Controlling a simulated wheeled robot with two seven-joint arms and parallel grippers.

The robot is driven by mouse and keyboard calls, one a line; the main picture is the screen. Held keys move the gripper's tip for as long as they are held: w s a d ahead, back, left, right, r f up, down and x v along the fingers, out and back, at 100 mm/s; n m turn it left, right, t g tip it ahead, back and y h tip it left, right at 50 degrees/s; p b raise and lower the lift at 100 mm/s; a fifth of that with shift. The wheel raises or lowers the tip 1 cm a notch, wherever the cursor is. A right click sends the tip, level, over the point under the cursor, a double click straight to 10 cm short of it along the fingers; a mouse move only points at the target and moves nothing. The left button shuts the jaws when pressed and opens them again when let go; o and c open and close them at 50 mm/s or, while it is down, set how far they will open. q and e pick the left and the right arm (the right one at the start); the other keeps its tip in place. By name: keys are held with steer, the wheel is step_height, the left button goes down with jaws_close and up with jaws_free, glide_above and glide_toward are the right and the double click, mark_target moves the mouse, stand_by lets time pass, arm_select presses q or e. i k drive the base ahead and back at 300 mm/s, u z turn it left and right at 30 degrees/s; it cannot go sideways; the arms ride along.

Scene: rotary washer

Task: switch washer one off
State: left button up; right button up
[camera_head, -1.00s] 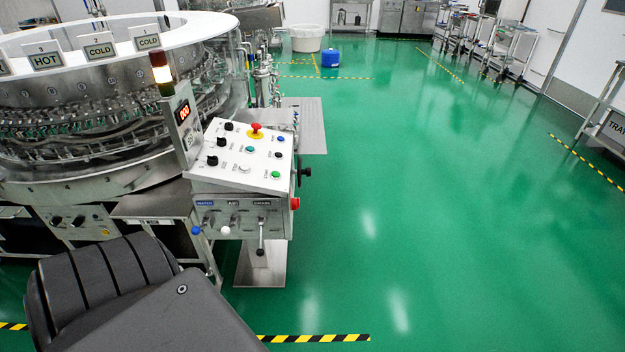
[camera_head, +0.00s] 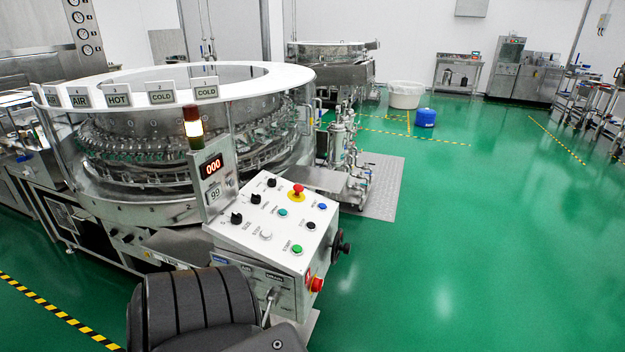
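A large round rotary washer (camera_head: 120,185) with a white ring top stands at the left. Its sloped white control panel (camera_head: 262,238) is at centre, with black knobs, coloured buttons and a red mushroom button (camera_head: 297,191) on a yellow base. A white button (camera_head: 265,235) and a green button (camera_head: 297,249) sit on its lower part. A red knob (camera_head: 316,284) and a black handwheel (camera_head: 343,246) are on the panel box's right side. The display (camera_head: 212,166) reads 000, and the signal lamp (camera_head: 193,128) glows. Neither gripper is in view.
A second similar machine (camera_head: 330,62) stands behind. Pipes and pumps (camera_head: 345,150) rise beside the washer on a metal plate (camera_head: 385,190). The green floor (camera_head: 470,240) at right is clear.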

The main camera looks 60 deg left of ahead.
mark_target(318, 284)
steer(key=u, duration=0.45)
steer(key=i, duration=3.75)
steer(key=u, duration=3.25)
